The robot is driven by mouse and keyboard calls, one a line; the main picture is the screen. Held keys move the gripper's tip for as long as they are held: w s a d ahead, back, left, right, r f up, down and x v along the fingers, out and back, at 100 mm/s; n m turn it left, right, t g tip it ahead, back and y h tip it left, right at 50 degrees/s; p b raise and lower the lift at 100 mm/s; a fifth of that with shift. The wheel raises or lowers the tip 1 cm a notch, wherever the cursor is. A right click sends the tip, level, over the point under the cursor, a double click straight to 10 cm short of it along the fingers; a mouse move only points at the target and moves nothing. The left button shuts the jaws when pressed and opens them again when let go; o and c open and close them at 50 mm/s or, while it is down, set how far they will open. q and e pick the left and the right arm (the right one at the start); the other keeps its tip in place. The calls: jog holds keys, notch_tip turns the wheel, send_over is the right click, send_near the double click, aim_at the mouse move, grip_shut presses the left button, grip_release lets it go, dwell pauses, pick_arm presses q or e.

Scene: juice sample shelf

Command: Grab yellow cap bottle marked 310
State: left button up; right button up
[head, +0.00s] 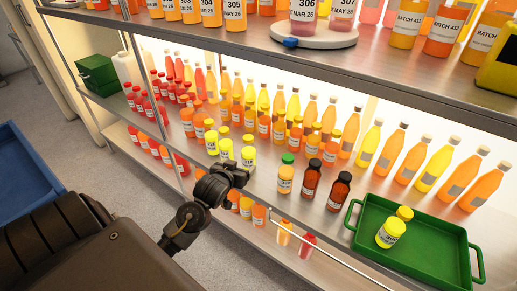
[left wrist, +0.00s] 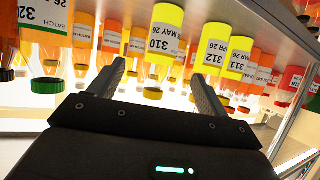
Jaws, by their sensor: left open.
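The bottle marked 310 (left wrist: 160,38) is yellow with a white label and a yellow cap. It appears upside down in the left wrist view, between and beyond my open fingertips. In the head view it seems to be the rightmost of three yellow bottles (head: 248,157) at the front of the middle shelf. My left gripper (head: 238,172) is just in front of it; in the left wrist view the open fingers (left wrist: 158,72) are apart with nothing held. The gripper hides part of the shelf edge in the head view. My right gripper is not in view.
Yellow bottles marked 311 (left wrist: 238,52) and 312 (left wrist: 217,45) stand close beside it. A green-capped bottle (head: 286,174) and two dark bottles (head: 312,178) stand to the right. A green tray (head: 440,255) holds two yellow bottles. The upper shelf (head: 270,60) overhangs.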

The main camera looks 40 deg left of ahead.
aim_at(246, 155)
pick_arm(q)
jog(key=w, duration=0.1)
jog(key=w+a, duration=0.1)
jog(key=w, duration=0.3)
jog(key=shift+a+f, duration=0.25)
jog(key=shift+a, duration=0.15)
jog(key=shift+b+x, duration=0.3)
jog(key=shift+x, duration=2.1)
jog(key=shift+w+a+r, duration=0.1)
jog(key=shift+w, duration=0.2)
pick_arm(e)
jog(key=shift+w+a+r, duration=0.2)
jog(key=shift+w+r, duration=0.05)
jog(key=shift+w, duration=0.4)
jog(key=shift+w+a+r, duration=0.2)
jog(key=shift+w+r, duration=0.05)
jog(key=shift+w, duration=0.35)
pick_arm(q)
jog(key=shift+c, duration=0.5)
jog(key=c, duration=1.1)
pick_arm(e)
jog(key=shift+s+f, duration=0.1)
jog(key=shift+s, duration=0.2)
pick_arm(q)
jog(key=shift+r, duration=0.1)
jog(key=shift+c, duration=0.2)
